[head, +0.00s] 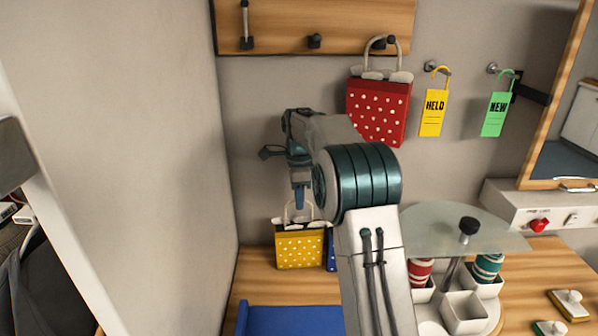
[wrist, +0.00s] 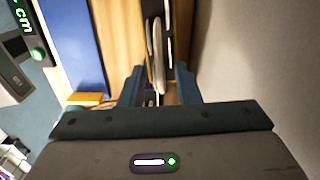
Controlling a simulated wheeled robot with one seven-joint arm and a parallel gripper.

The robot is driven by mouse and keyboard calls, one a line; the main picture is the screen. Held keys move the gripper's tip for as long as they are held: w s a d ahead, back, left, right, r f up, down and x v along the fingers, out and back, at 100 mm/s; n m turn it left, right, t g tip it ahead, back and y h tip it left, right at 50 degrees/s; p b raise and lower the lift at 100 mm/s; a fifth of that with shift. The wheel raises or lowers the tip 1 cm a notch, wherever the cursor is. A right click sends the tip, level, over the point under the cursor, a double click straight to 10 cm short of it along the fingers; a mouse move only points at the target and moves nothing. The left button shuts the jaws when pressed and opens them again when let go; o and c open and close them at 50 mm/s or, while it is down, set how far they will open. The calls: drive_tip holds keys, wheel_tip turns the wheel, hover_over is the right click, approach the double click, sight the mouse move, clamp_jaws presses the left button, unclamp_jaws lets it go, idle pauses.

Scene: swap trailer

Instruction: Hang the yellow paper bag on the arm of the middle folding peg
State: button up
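The yellow paper bag (head: 300,250) with white dots stands upright on the wooden bench, its pale handle loop upward. My gripper (head: 300,200) points down at the handle from above. In the wrist view my gripper (wrist: 158,88) has its two blue fingers apart, with the pale handle (wrist: 157,55) between them and a visible gap on each side. The middle folding peg (head: 314,41) is a short dark stub on the wooden board (head: 280,15); how its arm is folded is hard to tell. The left peg (head: 247,30) has its arm upright.
A red dotted bag (head: 378,108) hangs from the right peg (head: 392,40). A blue bag (head: 331,250) stands close beside the yellow one, partly hidden by my arm. Yellow (head: 433,112) and green (head: 496,115) tags hang to the right. A blue surface (head: 290,320) lies in front.

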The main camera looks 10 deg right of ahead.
wheel_tip(320, 180, up, 10)
drive_tip(key=r, duration=0.1)
drive_tip(key=s+r+n+t, duration=0.1)
drive_tip(key=s+r+n, duration=0.1)
drive_tip(key=s+n, duration=0.45)
drive_tip(key=s+f+n+t, duration=0.1)
drive_tip(key=s+f+n, duration=0.2)
drive_tip(key=s, duration=0.7)
drive_tip(key=s+f+n, duration=0.4)
drive_tip(key=s+n, duration=0.1)
drive_tip(key=s, duration=0.5)
drive_tip(key=s+f+n+t, duration=0.1)
drive_tip(key=s+f+n, duration=0.3)
drive_tip(key=s, duration=0.6)
drive_tip(key=shift+a+t, duration=0.3)
drive_tip(key=shift+a, duration=0.05)
drive_tip(key=shift+o, duration=0.3)
drive_tip(key=shift+s+f+n, duration=0.15)
drive_tip(key=shift+f+n, duration=0.05)
drive_tip(key=shift+n, duration=0.25)
